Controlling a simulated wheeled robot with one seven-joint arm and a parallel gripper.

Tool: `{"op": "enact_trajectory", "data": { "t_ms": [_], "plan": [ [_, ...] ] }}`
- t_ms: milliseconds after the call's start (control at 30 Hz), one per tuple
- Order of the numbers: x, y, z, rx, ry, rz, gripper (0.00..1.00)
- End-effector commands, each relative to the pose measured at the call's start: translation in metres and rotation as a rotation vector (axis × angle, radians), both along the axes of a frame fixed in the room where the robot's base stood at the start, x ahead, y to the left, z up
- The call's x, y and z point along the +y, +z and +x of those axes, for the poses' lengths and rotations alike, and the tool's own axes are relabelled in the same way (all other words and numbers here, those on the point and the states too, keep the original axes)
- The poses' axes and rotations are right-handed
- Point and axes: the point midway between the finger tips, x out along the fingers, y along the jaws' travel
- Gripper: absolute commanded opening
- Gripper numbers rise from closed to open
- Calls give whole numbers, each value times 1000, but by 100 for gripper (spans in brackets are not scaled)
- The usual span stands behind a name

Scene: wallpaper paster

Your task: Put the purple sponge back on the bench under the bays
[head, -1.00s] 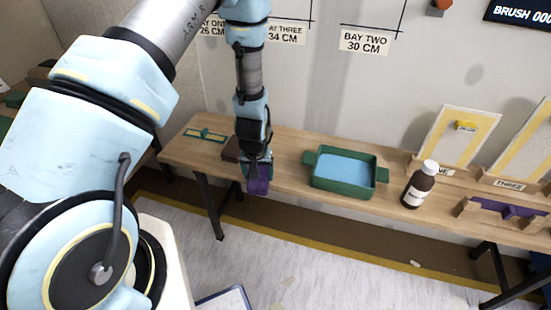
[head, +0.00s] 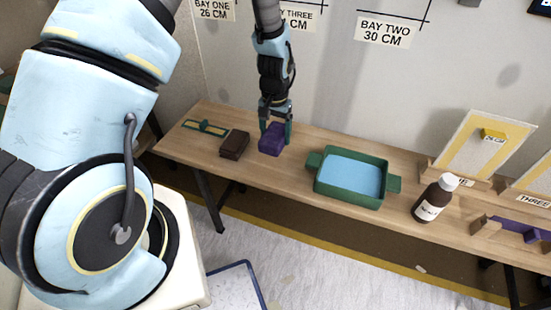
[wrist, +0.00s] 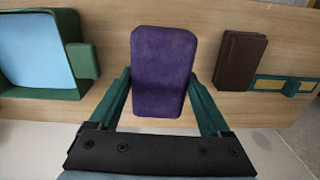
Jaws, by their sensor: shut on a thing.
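The purple sponge (head: 272,139) is between the fingers of my gripper (head: 275,128), over the wooden bench (head: 295,178) below the bay signs. In the wrist view the purple sponge (wrist: 163,72) sits between the two green fingers of my gripper (wrist: 160,88), which are shut on its sides. The sponge looks at or just above the bench top; I cannot tell whether it touches. The bay two sign (head: 386,33) is on the wall behind.
A dark brown block (head: 234,145) lies just left of the sponge, with a green and yellow tool (head: 205,128) beyond it. A green tray (head: 348,194) with blue inside stands to the right, then a brown bottle (head: 434,199). Bare bench lies between sponge and tray.

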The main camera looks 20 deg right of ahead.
Motion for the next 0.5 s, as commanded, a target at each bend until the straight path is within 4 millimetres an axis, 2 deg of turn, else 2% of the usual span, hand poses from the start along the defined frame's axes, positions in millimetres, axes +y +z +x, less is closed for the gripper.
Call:
{"op": "enact_trajectory", "data": {
  "t_ms": [200, 500],
  "plan": [
    [1, -37, -1, 3, 0, 3, 23],
    [1, -69, -1, 2, 1, 2, 23]
  ]
}}
